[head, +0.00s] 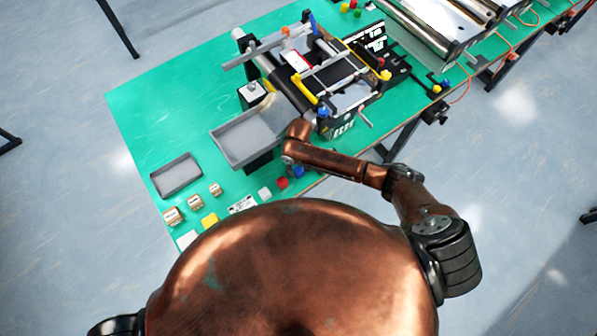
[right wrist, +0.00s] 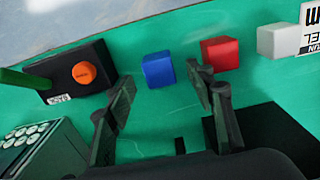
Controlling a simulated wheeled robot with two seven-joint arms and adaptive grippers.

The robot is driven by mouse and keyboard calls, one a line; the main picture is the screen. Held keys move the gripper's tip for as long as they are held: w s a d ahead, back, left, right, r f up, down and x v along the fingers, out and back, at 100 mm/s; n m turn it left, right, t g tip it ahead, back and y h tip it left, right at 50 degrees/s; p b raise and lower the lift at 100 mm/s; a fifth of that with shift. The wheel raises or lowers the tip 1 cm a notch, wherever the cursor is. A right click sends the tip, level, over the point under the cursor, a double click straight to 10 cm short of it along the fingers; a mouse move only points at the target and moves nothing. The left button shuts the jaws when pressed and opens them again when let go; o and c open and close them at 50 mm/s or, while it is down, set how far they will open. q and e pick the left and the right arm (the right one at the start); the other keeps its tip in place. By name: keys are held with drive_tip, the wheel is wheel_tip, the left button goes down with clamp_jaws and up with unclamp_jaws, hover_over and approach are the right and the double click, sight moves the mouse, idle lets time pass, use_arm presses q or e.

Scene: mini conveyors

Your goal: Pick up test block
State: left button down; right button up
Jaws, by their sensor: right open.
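Small cubes lie on the green table, and I cannot tell which one is the test block. A blue cube (right wrist: 158,71) lies ahead of my right gripper (right wrist: 162,78), in the gap between its spread fingertips as seen in the right wrist view. A red cube (right wrist: 220,53) lies just beyond the right fingertip, and a white cube (right wrist: 278,40) is farther right. The head view shows the blue (head: 298,172), red (head: 282,183) and white (head: 264,193) cubes near the table's front edge. My right gripper is open and empty; my wrist hides it in the head view. My left gripper is out of view.
A black box with an orange button (right wrist: 82,73) stands left of the blue cube. A grey tray (head: 232,158), a second tray (head: 160,181), small brown boxes and a yellow block (head: 210,221) are on the left. A mini conveyor (head: 345,100) stands behind my wrist.

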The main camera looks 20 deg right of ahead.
sight(299, 170)
drive_tip(key=shift+f, duration=1.85)
drive_tip(key=shift+c, duration=0.6)
drive_tip(key=c, duration=1.1)
